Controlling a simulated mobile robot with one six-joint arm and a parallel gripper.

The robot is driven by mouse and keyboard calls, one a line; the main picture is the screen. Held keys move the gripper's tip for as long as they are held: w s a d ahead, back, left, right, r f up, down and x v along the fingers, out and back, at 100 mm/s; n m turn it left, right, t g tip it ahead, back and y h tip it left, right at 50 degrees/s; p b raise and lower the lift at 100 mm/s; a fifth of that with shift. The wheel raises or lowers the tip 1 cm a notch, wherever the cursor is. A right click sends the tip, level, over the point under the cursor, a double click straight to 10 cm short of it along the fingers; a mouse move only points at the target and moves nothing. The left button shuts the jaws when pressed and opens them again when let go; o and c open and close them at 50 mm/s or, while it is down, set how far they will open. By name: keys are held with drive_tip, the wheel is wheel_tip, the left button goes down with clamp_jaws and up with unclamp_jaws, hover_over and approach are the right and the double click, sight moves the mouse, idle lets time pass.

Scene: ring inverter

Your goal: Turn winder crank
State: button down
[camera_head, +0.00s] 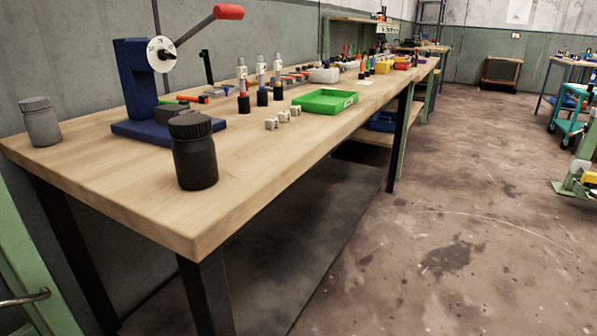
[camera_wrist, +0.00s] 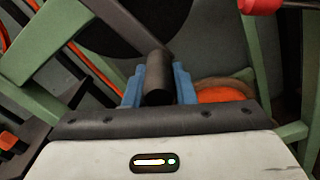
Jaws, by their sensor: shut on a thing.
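My gripper (camera_wrist: 158,88) shows in the wrist view with its two blue fingers on either side of a black cylindrical handle (camera_wrist: 158,72). The fingers are shut on the handle, and its end points toward the camera. A large dark round part (camera_wrist: 122,22) lies behind the handle, amid green frame bars (camera_wrist: 55,42). My gripper does not show in the head view. I cannot tell from the head view where the held handle is.
An orange round part (camera_wrist: 222,94) is right of the fingers, and a red part (camera_wrist: 261,5) is at the top right. In the head view, a wooden bench (camera_head: 120,190) bears a blue stand (camera_head: 132,78) with a red-ended lever (camera_head: 229,12), jars and a green tray (camera_head: 323,101).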

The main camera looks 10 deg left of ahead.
drive_tip(key=shift+w+r, duration=0.1)
drive_tip(key=shift+r, duration=0.85)
drive_tip(key=c, duration=1.4)
unclamp_jaws()
drive_tip(key=shift+w, duration=0.1)
drive_tip(key=shift+o, duration=1)
drive_tip(key=shift+f, duration=0.3)
drive_tip(key=p+v, duration=0.1)
drive_tip(key=v, duration=0.6)
drive_tip(key=shift+d, duration=0.35)
drive_tip(key=shift+c, duration=0.3)
